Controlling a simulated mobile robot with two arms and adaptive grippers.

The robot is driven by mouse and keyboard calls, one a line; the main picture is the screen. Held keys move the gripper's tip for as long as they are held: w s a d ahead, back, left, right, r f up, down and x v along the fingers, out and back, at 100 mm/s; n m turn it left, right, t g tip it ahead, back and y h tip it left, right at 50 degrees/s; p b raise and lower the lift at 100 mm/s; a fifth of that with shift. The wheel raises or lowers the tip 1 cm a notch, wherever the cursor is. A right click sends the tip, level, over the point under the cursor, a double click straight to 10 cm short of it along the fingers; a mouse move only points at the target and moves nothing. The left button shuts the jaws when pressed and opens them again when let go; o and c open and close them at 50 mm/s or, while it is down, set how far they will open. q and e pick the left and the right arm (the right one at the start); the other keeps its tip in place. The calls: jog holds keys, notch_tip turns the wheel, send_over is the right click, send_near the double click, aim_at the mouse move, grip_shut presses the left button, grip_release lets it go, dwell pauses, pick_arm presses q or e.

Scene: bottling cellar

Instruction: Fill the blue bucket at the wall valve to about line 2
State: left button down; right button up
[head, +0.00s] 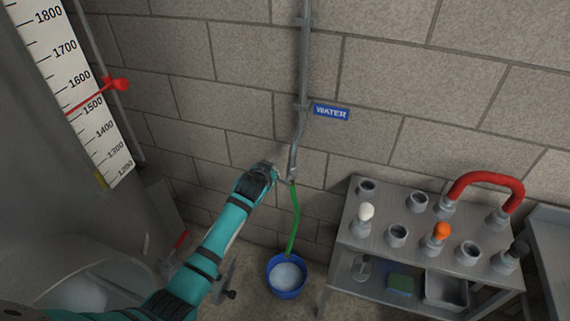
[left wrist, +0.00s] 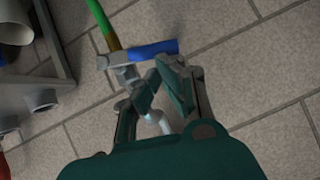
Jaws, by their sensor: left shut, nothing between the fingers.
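The blue bucket (head: 272,284) stands on the floor below the wall pipe, with a pale surface inside; no level lines are readable. A green hose (head: 295,222) runs from the wall valve (head: 291,176) down into it and also shows in the left wrist view (left wrist: 104,25). There the valve's blue lever (left wrist: 152,50) points roughly crosswise to the hose. My left gripper (head: 276,172) is beside the valve. In the left wrist view its fingers (left wrist: 163,68) are shut and empty, close to the lever; I cannot tell whether they touch it. Flow is not visible. My right gripper is out of view.
A blue WATER sign (head: 331,112) is on the wall right of the pipe. A grey bench (head: 376,244) with fittings and a red curved hose (head: 487,177) stands right of the bucket. A tank with a scale (head: 87,100) stands at left.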

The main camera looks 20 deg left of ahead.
pick_arm(q)
jog(key=shift+s+a+f+n+h+p, duration=0.1)
jog(key=shift+a+f+n+h+p, duration=0.25)
jog(key=shift+a+f, duration=0.35)
jog(key=shift+d, duration=0.1)
